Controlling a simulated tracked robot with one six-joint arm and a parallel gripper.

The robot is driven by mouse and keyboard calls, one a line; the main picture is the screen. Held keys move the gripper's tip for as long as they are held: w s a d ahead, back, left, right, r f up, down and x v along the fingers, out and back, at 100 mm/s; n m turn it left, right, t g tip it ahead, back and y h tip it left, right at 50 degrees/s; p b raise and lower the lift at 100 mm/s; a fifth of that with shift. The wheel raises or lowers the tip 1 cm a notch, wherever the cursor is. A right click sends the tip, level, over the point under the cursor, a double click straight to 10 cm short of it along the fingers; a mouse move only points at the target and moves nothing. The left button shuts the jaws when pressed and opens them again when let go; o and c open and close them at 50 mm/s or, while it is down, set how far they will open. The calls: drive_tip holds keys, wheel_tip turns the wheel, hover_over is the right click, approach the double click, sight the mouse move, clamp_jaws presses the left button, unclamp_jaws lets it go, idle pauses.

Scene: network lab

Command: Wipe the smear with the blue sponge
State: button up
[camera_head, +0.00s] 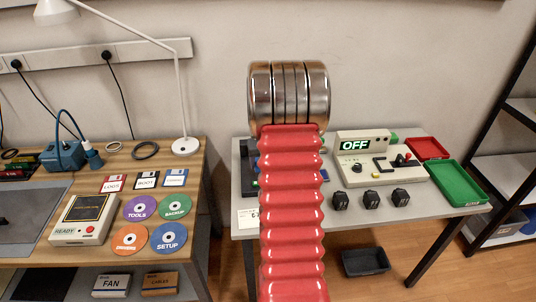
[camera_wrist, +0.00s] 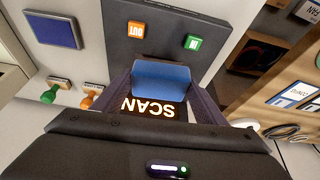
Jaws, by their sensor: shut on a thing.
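In the wrist view my gripper (camera_wrist: 161,82) has its two dark fingers on either side of a blue block, which looks like the blue sponge (camera_wrist: 163,72). The sponge sits between the fingers, in front of a dark device with a lit SCAN sign (camera_wrist: 152,107) that appears upside down. I cannot tell whether the sponge touches the surface behind it. I cannot make out the smear in either view. In the head view my red arm hides the gripper and the sponge.
The wrist view shows an OUT button (camera_wrist: 136,29), a green button (camera_wrist: 192,42), a blue pad (camera_wrist: 53,30), a green-handled stamp (camera_wrist: 52,92) and an orange-handled stamp (camera_wrist: 92,97). The head view shows an OFF console (camera_head: 380,165), a green tray (camera_head: 458,184) and a wooden desk (camera_head: 190,158).

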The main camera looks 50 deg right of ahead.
drive_tip(key=shift+r, duration=2.15)
